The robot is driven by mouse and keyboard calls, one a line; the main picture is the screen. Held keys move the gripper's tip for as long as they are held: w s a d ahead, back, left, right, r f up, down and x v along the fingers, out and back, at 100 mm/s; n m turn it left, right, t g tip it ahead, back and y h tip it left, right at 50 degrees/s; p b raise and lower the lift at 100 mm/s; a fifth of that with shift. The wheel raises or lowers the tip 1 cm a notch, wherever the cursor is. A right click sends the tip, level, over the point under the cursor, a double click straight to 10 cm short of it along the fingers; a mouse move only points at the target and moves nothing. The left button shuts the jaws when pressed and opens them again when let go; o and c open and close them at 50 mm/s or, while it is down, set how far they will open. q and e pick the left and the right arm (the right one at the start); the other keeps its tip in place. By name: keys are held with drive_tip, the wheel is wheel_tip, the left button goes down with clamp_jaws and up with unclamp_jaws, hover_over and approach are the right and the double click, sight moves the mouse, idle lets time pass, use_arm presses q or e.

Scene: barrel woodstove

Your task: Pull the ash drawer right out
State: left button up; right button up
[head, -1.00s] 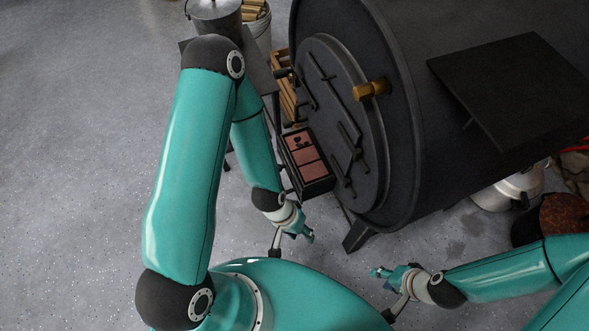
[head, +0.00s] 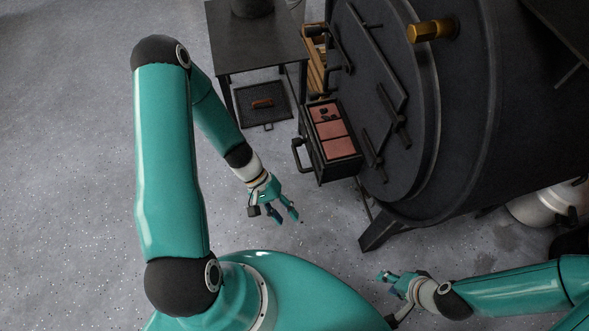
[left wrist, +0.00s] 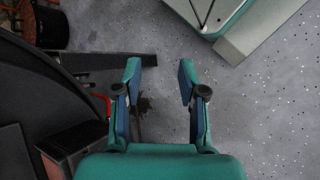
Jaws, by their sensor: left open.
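A dark box with reddish panels in its top (head: 333,147) stands low at the front of the barrel stove (head: 490,130). A dark bar handle (head: 297,155) sticks out from its left face; I take this to be the ash drawer's handle. How far the drawer is out I cannot tell. My left gripper (head: 288,219) is open and empty, below and left of the box, apart from the handle. Its fingers (left wrist: 158,78) are spread over bare floor in the left wrist view. The box (left wrist: 62,150) shows at lower left there. My right gripper (head: 388,281) is at lower right, away from the box.
A dark metal table (head: 253,45) stands left of the stove, with a dark tray (head: 262,105) under it. A stove leg (head: 378,230) stands below the box. The floor at left is clear.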

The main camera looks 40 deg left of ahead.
use_arm(q)
drive_tip(key=w+a+f+n+t+h+b, duration=0.2)
drive_tip(key=w+a+f+t+h+b, duration=0.15)
drive_tip(key=a+f+b, duration=0.25)
drive_tip(key=n+t+y+b, duration=0.2)
drive_tip(key=t+b, duration=0.5)
drive_tip(key=t, duration=0.3)
approach(297, 157)
drive_tip(key=shift+g, duration=0.35)
drive_tip(key=b+x, duration=0.3)
drive_tip(key=x, duration=0.7)
drive_tip(key=shift+w+a+f, duration=0.1)
drive_tip(key=shift+w+f, duration=0.1)
use_arm(e)
wheel_tip(297, 157, down, 19)
drive_tip(key=shift+f, duration=0.15)
use_arm(q)
clamp_jaws()
